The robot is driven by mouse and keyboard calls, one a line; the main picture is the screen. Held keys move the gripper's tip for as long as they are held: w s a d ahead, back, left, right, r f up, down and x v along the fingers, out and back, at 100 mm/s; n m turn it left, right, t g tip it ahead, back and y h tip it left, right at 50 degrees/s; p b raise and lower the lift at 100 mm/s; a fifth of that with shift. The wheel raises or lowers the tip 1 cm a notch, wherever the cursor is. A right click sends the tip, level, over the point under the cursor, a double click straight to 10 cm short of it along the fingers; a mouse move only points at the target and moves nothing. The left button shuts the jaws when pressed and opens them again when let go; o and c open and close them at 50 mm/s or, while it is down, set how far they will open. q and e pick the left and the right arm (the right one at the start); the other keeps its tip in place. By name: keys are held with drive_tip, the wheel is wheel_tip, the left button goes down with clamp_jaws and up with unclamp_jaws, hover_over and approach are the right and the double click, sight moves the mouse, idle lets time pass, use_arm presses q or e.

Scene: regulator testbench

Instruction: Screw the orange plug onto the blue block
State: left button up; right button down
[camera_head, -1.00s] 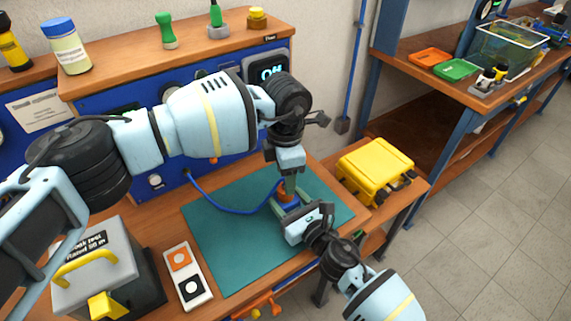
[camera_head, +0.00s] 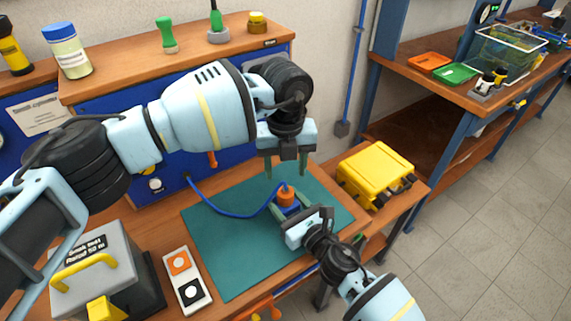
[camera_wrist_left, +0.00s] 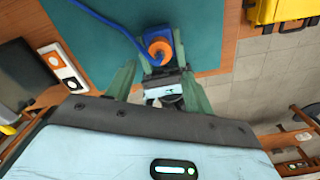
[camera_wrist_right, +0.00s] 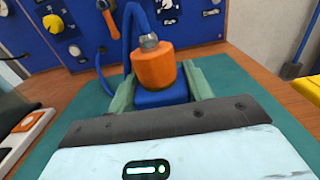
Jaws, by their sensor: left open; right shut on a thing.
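The orange plug (camera_head: 286,196) stands upright on top of the blue block (camera_head: 291,210) over the green mat, with a blue hose running from its top. In the right wrist view the plug (camera_wrist_right: 155,67) touches the block (camera_wrist_right: 161,97); how far it is threaded cannot be told. My right gripper (camera_head: 292,214) is shut on the blue block, one green finger on each side. My left gripper (camera_head: 285,175) is open and empty above the plug. In the left wrist view the plug (camera_wrist_left: 159,50) shows between and beyond the open fingers.
The blue hose (camera_head: 232,214) curves from the bench panel across the mat (camera_head: 225,250). A yellow case (camera_head: 374,174) stands right of the mat. A white two-switch plate (camera_head: 187,280) and a grey box with a yellow handle (camera_head: 95,270) are at left.

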sight(285, 192)
use_arm(q)
drive_tip(key=shift+n, duration=0.3)
drive_tip(key=shift+f, duration=4)
